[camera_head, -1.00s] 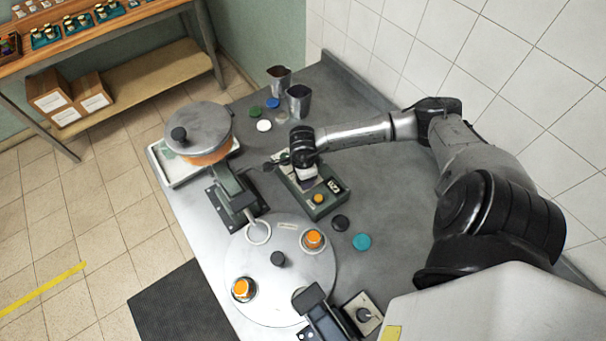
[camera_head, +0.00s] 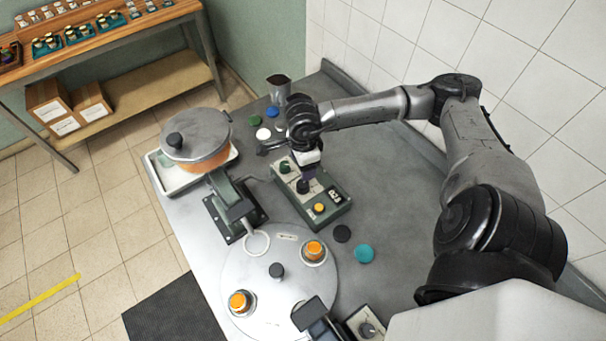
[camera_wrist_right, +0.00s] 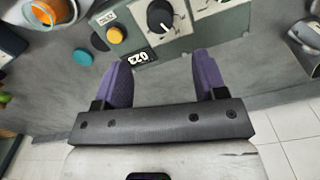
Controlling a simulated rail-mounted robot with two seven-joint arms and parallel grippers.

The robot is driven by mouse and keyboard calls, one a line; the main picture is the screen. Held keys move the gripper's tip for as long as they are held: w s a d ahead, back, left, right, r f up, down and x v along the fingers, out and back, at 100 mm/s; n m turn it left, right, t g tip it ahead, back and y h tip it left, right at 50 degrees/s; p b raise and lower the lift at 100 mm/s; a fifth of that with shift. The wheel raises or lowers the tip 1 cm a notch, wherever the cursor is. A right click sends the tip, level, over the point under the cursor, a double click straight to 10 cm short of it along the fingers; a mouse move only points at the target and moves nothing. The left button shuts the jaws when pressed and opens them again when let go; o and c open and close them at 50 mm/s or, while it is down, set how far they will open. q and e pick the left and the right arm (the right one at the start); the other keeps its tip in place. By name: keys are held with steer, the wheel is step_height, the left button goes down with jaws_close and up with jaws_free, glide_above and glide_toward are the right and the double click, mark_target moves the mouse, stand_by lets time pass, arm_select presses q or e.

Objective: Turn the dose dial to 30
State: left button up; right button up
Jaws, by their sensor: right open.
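In the right wrist view, the black knob (camera_wrist_right: 160,14) sits on a white scale plate, beside the orange button (camera_wrist_right: 115,35) and the display (camera_wrist_right: 138,57). The display's digits appear upside down, and I cannot read them surely. My right gripper (camera_wrist_right: 163,78) is open and empty, its purple fingers short of the box's edge in that view. It hangs over the box in the head view (camera_head: 309,172).
A round plate (camera_head: 262,290) with orange-topped jars is in front. A clamp-like stand (camera_head: 235,208) and a lidded pot (camera_head: 196,135) are left of the box. Loose discs, including a teal one (camera_head: 364,253), and a metal cup (camera_head: 279,88) lie around. Bench right of the box is clear.

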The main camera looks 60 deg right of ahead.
steer(key=shift+r, duration=1.45)
